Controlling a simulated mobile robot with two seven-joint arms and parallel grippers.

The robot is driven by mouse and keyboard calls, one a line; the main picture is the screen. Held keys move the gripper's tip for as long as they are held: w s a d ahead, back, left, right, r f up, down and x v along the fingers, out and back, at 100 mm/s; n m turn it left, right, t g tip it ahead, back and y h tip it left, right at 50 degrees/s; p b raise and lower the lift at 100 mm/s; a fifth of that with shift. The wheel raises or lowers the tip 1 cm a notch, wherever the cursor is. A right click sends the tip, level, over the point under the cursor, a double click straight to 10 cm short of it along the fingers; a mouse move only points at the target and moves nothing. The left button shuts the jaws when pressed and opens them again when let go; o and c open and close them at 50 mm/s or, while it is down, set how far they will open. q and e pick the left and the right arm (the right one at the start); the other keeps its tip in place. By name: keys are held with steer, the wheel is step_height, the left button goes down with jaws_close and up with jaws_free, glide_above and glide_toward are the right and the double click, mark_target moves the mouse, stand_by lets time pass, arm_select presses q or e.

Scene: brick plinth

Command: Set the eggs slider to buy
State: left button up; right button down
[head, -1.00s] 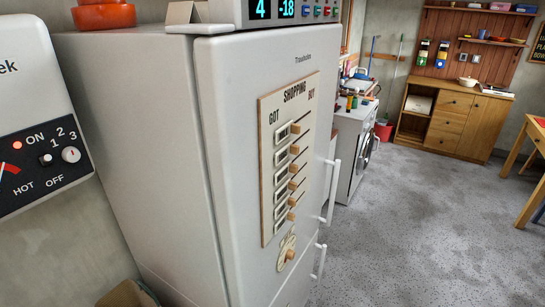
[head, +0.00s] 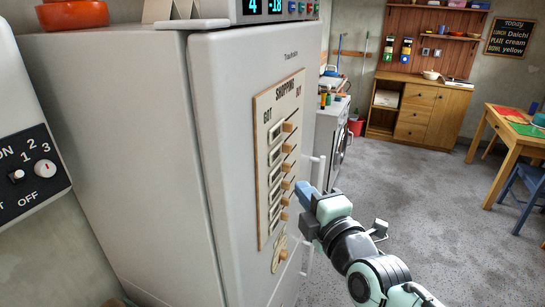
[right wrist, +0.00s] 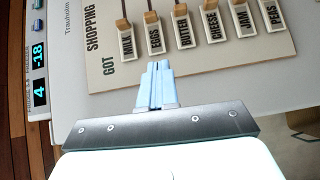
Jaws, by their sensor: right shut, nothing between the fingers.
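The shopping board (head: 262,170) is on the white fridge door, with GOT on its left and BUY on its right. The right wrist view shows the board (right wrist: 105,70) turned sideways, GOT nearest me. The eggs slider (right wrist: 151,17) is a wooden knob beside the EGGS label, at the GOT end of its slot; in the head view the eggs knob (head: 287,147) is second from top. My right gripper (head: 302,189) is shut and empty, in front of the board's right side. In the wrist view its fingertips (right wrist: 159,65) appear just below the EGGS label; contact cannot be told. My left gripper is out of view.
The milk knob (right wrist: 122,25) and butter knob (right wrist: 180,10) flank the eggs knob closely. The fridge handle (head: 317,172) stands out at the door's right edge. Open floor lies to the right.

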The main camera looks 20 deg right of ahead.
steer(key=shift+s+a+r, duration=0.15)
steer(key=shift+s+r, duration=0.05)
steer(key=shift+r, duration=0.4)
steer(key=p, duration=0.3)
glide_toward(285, 147)
steer(key=w+a, duration=0.2)
steer(key=a, duration=0.1)
steer(key=shift+w, duration=0.35)
steer(key=w+d, duration=0.2)
steer(key=shift+w+d+f, duration=0.15)
steer(key=shift+w+f, duration=0.05)
steer(key=shift+w, duration=0.2)
steer(key=shift+d+r+b, duration=0.1)
steer(key=shift+d+b, duration=0.25)
steer(key=shift+d, duration=0.1)
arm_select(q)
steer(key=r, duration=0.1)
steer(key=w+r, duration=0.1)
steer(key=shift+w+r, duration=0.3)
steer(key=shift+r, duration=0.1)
arm_select(e)
steer(key=shift+w, duration=0.2)
steer(key=shift+d, duration=0.1)
